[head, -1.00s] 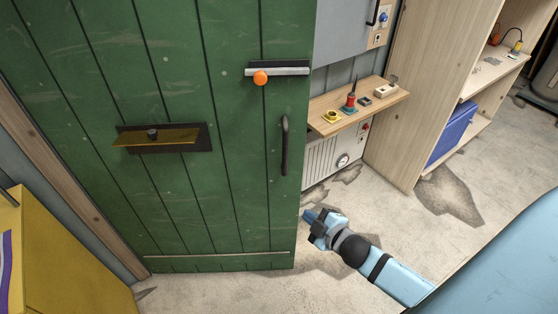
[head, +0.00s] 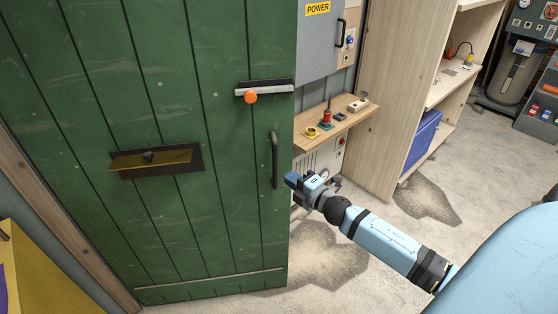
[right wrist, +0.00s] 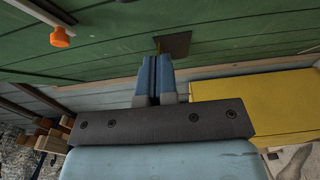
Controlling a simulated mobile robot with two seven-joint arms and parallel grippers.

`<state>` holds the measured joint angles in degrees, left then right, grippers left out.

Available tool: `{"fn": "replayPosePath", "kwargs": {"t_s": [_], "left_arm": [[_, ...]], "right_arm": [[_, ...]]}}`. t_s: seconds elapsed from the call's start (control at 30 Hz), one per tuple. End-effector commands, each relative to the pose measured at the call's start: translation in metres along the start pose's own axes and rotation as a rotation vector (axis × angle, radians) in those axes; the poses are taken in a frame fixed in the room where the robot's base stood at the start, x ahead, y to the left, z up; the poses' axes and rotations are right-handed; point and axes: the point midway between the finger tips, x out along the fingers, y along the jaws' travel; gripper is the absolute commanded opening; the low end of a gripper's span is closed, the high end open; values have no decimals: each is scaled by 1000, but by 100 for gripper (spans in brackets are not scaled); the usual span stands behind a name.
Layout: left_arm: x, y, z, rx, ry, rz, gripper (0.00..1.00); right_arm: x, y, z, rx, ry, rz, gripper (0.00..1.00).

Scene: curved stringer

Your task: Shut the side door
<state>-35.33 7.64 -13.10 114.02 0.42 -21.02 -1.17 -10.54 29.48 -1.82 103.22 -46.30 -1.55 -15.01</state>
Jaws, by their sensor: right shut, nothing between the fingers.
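The side door (head: 175,220) is a green plank door standing ajar, its free edge on the right. It has a dark vertical handle (head: 274,160), a metal latch bar with an orange knob (head: 251,97), and a brass flap on a dark plate (head: 150,160). My right gripper (head: 293,180) is shut and empty, just right of the door's free edge and near the handle's lower end. In the right wrist view its blue fingers (right wrist: 154,78) are together, with the green door (right wrist: 230,25) beyond them. Whether they touch the door cannot be told. My left gripper is not in view.
A wooden shelf unit (head: 372,100) with a blue bin (head: 422,138) stands at the right. A small wooden shelf (head: 312,138) and a grey power box (head: 322,40) are behind the door edge. A yellow cabinet (head: 35,270) stands at lower left. The floor at right is clear.

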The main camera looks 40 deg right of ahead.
Motion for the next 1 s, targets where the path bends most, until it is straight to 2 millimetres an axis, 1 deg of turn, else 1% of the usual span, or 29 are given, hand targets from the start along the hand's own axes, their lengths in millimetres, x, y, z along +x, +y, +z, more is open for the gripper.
{"fn": "replayPosePath", "kwargs": {"t_s": [0.03, 0.2, 0.27, 0.3, 0.4, 0.6, 1.0], "left_arm": [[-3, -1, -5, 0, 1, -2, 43], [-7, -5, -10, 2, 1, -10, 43], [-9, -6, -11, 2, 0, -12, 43], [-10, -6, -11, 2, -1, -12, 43], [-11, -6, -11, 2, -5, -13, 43], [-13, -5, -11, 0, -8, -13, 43], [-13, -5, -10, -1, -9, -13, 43]], "right_arm": [[12, 4, 0, 0, -1, 3, 0], [48, 4, 0, 3, -1, 2, 0], [59, 4, 0, 2, -1, 2, 0], [63, 3, 7, 1, -3, 0, 0], [72, 2, 17, 1, -2, 0, 0], [82, 1, 27, 1, -1, 0, 0], [83, 0, 29, 1, 1, 0, 0]]}}
